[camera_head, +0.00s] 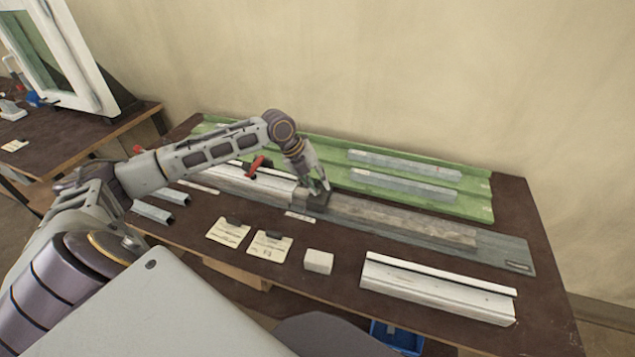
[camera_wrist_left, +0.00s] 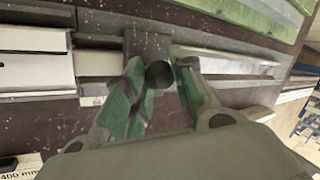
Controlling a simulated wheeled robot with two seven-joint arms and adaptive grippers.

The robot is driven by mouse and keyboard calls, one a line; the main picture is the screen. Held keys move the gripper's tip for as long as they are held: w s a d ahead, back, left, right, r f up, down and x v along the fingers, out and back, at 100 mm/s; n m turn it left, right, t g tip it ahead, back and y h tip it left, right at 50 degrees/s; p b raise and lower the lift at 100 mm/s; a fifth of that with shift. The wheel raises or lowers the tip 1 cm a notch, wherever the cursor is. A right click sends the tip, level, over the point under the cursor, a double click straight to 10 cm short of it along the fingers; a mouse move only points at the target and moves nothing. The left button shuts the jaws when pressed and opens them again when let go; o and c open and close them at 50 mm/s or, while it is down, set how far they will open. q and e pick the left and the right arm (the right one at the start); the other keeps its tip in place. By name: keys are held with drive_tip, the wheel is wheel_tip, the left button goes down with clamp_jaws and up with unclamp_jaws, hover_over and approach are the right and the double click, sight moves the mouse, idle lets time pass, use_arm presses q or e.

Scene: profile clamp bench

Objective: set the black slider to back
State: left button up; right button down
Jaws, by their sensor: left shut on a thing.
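The black slider (camera_head: 312,203) sits on the long grey rail of the clamp bench, between a white profile on the left and a grey bar on the right. My left gripper (camera_head: 321,186) is down at the slider from above. In the left wrist view the fingers (camera_wrist_left: 158,88) close around a dark round knob (camera_wrist_left: 158,74), which appears to be the slider's. The fingers hide part of the slider. My right gripper is not in view.
A red clamp handle (camera_head: 258,164) stands left of the gripper. A green tray (camera_head: 480,206) with metal profiles lies behind. Two paper cards (camera_head: 270,246), a pale block (camera_head: 319,261) and a white profile (camera_head: 437,288) lie in front. Dark bare tabletop (camera_head: 345,238) shows between them.

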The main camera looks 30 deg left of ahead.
use_arm(q)
clamp_jaws()
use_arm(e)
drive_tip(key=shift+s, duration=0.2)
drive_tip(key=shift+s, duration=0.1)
use_arm(q)
drive_tip(key=shift+d, duration=0.1)
